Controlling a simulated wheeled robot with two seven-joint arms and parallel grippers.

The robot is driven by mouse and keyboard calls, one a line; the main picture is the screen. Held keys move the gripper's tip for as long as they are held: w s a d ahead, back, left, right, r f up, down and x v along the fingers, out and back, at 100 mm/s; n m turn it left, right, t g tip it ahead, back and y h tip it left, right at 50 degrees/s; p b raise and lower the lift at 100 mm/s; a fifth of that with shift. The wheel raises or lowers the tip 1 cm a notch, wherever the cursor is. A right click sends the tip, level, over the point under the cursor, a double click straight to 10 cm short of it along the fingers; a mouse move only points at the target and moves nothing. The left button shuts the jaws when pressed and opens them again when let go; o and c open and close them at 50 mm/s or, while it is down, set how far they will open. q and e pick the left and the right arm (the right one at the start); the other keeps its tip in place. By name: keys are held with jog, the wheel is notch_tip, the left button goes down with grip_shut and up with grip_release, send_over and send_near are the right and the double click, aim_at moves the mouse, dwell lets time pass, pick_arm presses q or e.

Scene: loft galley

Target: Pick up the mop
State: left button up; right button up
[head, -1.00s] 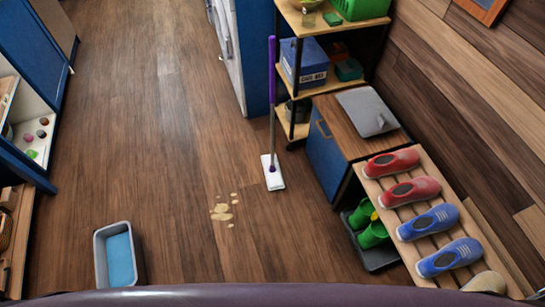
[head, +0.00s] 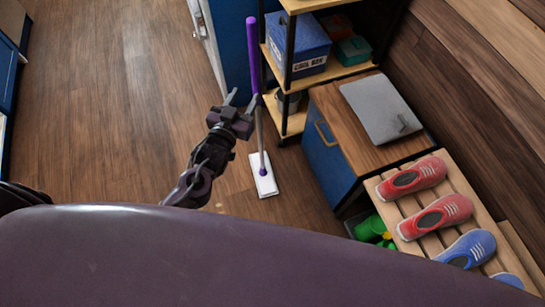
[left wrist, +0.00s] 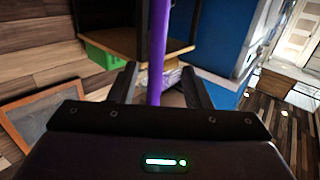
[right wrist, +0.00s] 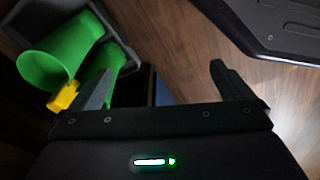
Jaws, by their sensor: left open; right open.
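The mop stands upright, its purple handle (head: 252,55) beside the shelf unit and its white flat head (head: 264,178) on the wooden floor. My left gripper (head: 243,98) is open at the lower end of the purple part. In the left wrist view the purple handle (left wrist: 158,45) runs between the two spread fingers of my left gripper (left wrist: 161,78), with gaps on both sides. My right gripper (right wrist: 160,78) is open and empty in the right wrist view; the head view does not show it.
The shelf unit (head: 289,73) with a blue box (head: 300,47) stands close behind the mop. A blue cabinet (head: 325,160) and a shoe rack (head: 392,185) with red and blue shoes are at right. Floor at left is clear.

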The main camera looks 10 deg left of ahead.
aim_at(254, 78)
pick_arm(q)
jog(key=shift+w+d+r, duration=0.2)
jog(key=shift+w+r, duration=0.25)
jog(key=shift+r, duration=0.1)
jog(key=shift+w+d+r, duration=0.15)
jog(key=shift+w+r, duration=0.05)
jog(key=shift+w, duration=0.5)
jog(key=w, duration=0.5)
jog(key=shift+w+d+f, duration=0.15)
jog(key=shift+w+d, duration=0.1)
jog(key=shift+d, duration=0.15)
jog(key=c, duration=0.9)
grip_shut()
jog(key=shift+r, duration=0.2)
